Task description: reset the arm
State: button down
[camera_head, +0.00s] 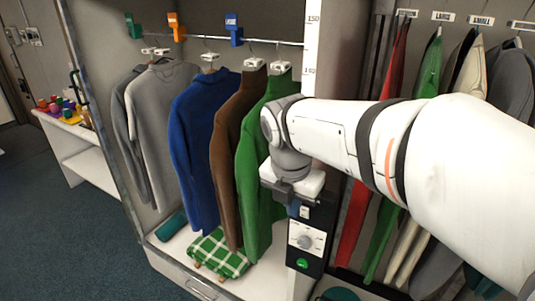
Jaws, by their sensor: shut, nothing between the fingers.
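My arm reaches in from the right edge, across the front of the wardrobe. Its wrist bends down to my gripper (294,207), in front of the post between the two hanging bays. My gripper is shut and empty. Its fingers are small and dark, and hard to tell from the black control panel (306,241) behind or just below them. I cannot tell whether they touch the panel. The panel has a round knob and a green button.
In the left bay, grey, blue, brown and green sweaters (197,143) hang from a rail (268,42). A green checked cloth (219,254) lies below them. More garments (429,64) hang at right, partly behind my arm. A white shelf unit (82,150) stands left. Floor (80,245) at lower left is clear.

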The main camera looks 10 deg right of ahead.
jog(key=s+d+f+m, duration=0.1)
jog(key=s+f+m, duration=0.1)
jog(key=m, duration=0.7)
jog(key=s+d+f+m+t+y, duration=0.1)
jog(key=s+m, duration=0.3)
jog(key=m, duration=0.5)
jog(key=s+d+f+m, duration=0.2)
jog(key=s+m, duration=0.1)
jog(key=m, duration=0.7)
jog(key=shift+s+d+f, duration=0.15)
jog(key=shift+s+f, duration=0.15)
